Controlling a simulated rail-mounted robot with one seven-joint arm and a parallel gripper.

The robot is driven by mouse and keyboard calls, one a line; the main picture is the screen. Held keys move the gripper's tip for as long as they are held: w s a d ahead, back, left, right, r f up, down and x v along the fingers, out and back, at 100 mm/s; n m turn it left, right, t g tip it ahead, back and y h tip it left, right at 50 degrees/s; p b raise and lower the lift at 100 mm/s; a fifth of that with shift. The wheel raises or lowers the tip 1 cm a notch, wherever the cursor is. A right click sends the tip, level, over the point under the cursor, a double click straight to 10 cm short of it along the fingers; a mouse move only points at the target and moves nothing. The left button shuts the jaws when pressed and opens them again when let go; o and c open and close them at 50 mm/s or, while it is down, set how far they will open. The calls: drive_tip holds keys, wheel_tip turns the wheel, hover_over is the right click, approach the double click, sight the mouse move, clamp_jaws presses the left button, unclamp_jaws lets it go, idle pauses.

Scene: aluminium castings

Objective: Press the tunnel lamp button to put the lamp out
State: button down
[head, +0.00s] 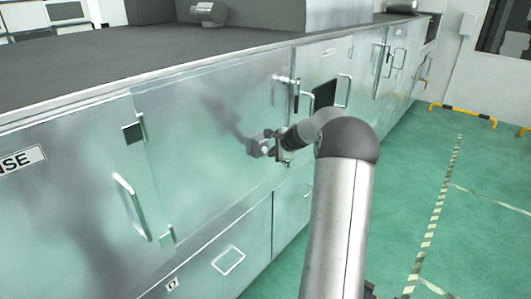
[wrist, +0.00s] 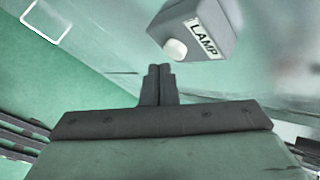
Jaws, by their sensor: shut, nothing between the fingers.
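The lamp button (wrist: 175,50) is a pale round knob on a grey box (wrist: 200,27) labelled LAMP, at the top of the wrist view. In the head view the small grey box (head: 256,148) stands out from the metal cabinet front, just left of my gripper (head: 271,146). My gripper (wrist: 159,68) also shows in the wrist view, with its fingers together and nothing between them. The fingertips are close below and slightly left of the button. A small gap shows in the picture, though the depth is hard to judge. The lamp itself cannot be made out.
Cabinet doors with bar handles (head: 132,207) run along the line, and a dark hatch (head: 324,94) shows right of the box. A square outlined handle (wrist: 46,20) is at the wrist view's upper left. The green floor (head: 455,210) at right is clear.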

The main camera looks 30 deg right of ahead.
drive_tip(key=shift+s, duration=0.1)
drive_tip(key=shift+s+d+b, duration=0.3)
drive_tip(key=shift+s+b, duration=0.3)
drive_tip(key=shift+s, duration=0.35)
drive_tip(key=shift+s+d+b, duration=0.25)
drive_tip(key=shift+s+b, duration=0.35)
drive_tip(key=shift+s, duration=0.3)
drive_tip(key=shift+s+d+b, duration=0.3)
drive_tip(key=shift+s+b, duration=0.3)
drive_tip(key=shift+s, duration=0.35)
